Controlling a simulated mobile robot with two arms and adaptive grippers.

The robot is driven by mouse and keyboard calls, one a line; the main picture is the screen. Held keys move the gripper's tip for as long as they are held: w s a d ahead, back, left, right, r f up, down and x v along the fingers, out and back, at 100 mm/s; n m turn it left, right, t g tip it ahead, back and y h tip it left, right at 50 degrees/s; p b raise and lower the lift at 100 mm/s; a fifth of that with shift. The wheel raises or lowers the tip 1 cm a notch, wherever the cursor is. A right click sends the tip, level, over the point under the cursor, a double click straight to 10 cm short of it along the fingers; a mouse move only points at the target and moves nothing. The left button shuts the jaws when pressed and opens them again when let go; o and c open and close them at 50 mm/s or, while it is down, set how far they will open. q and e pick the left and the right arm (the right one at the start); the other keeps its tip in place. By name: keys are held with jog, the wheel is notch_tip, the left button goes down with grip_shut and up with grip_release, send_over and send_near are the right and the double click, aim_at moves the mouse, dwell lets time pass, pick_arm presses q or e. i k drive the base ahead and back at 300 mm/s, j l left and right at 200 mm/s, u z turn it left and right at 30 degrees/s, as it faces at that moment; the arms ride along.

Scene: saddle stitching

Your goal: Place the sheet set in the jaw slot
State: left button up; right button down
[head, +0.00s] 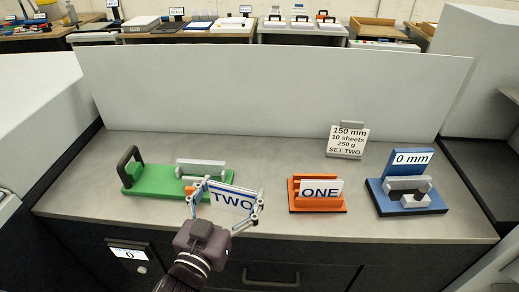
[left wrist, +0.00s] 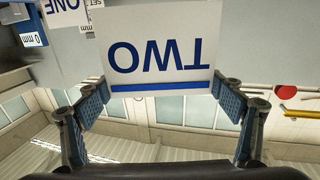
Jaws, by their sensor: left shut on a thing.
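My left gripper (head: 231,190) is shut on the white sheet set marked TWO (head: 240,203), which it holds up in front of the green base. The left wrist view shows the sheet set (left wrist: 158,25) upside down, with a blue stripe, between the two fingers (left wrist: 160,84). Behind it, the green device (head: 150,184) has a dark handle at its left end and a grey bar (head: 201,166) at the back; the sheet set and gripper hide part of its right end. At the right, a blue device (head: 405,205) has a grey jaw-like piece and a 0 mm sign. I cannot tell which holds the jaw slot.
An orange stand (head: 318,208) holds a card marked ONE (head: 321,190). A sign (head: 347,142) reading 150 mm, 10 sheets, 250 g, SET TWO stands at the back. A pale panel (head: 270,90) closes the rear. The grey worktop (head: 270,155) is clear in the middle.

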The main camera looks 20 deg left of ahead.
aim_at(407, 192)
jog(key=i+l, duration=0.1)
jog(key=l, duration=0.55)
jog(key=i+l, duration=0.1)
jog(key=l, duration=1.15)
jog(key=i+l, duration=0.15)
jog(key=l, duration=0.5)
jog(key=i+l, duration=0.1)
jog(key=l, duration=0.55)
